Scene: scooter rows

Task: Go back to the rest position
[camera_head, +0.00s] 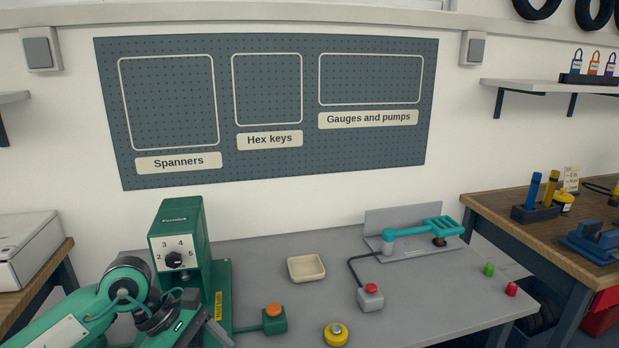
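My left arm comes in at the lower left in the head view, green with dark joints. Its gripper (216,326) is low in the picture, in front of the base of the green machine. Only part of the fingers shows, so I cannot tell whether they are open or shut, and I see nothing held. I cannot tell whether it touches the machine. My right arm and gripper are not in view.
The grey bench (300,318) carries a green dial machine (178,235), orange-button box (274,320), yellow round piece (336,334), cream tray (306,268), red-button box (370,297) and teal-handled device (420,232). Wooden benches (505,215) stand at both sides.

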